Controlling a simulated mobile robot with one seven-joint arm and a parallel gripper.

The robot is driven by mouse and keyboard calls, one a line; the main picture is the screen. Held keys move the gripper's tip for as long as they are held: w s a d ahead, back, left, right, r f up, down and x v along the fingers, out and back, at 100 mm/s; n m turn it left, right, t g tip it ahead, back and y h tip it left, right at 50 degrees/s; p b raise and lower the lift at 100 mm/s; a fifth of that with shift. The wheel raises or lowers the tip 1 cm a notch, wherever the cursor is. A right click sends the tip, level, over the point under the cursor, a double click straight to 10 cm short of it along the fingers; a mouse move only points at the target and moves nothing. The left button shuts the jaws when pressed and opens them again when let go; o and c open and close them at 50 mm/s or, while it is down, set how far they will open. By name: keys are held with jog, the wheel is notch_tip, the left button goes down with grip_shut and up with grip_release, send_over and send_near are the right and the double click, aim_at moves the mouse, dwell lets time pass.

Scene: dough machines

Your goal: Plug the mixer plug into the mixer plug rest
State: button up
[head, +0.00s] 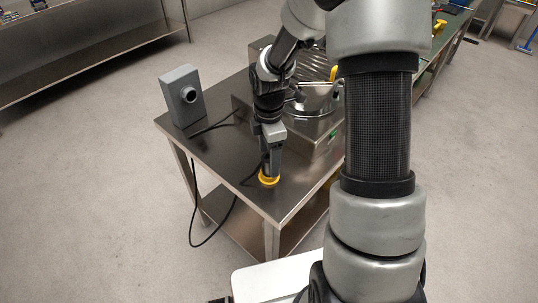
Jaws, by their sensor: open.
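My gripper (270,158) points straight down at the front part of the steel table, with its fingers open. A yellow ring (268,180) lies directly below the fingertips, at the table top. A black cable (216,228) loops over the table's left edge and comes back up to the spot at my gripper. The mixer plug seems to be at that cable end, mostly hidden by the fingers. I cannot tell whether the yellow ring is part of the plug or its rest, nor whether the plug is seated.
A grey box with a round socket (183,95) stands at the table's back left corner. A steel mixer (314,108) stands behind and right of my gripper, partly covered by my arm.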

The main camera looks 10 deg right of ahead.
jog(key=shift+r+p, duration=0.85)
jog(key=shift+r, duration=0.25)
jog(key=shift+r, duration=0.1)
jog(key=shift+r, duration=0.1)
notch_tip(320, 180, up, 17)
jog(key=p, duration=0.1)
jog(key=shift+r, duration=0.15)
dwell(1.3)
jog(key=s+r+m+t+p, duration=0.1)
jog(key=s+r+m+t, duration=0.1)
jog(key=s+r+m, duration=0.3)
jog(key=s+r+m+t+p, duration=0.1)
jog(key=s+r+m+t, duration=0.2)
jog(key=s+m, duration=1)
notch_tip(320, 180, up, 3)
jog(key=shift+s+f+m+t, duration=0.1)
jog(key=shift+s+m+t, duration=0.2)
jog(key=shift+s+m, duration=0.15)
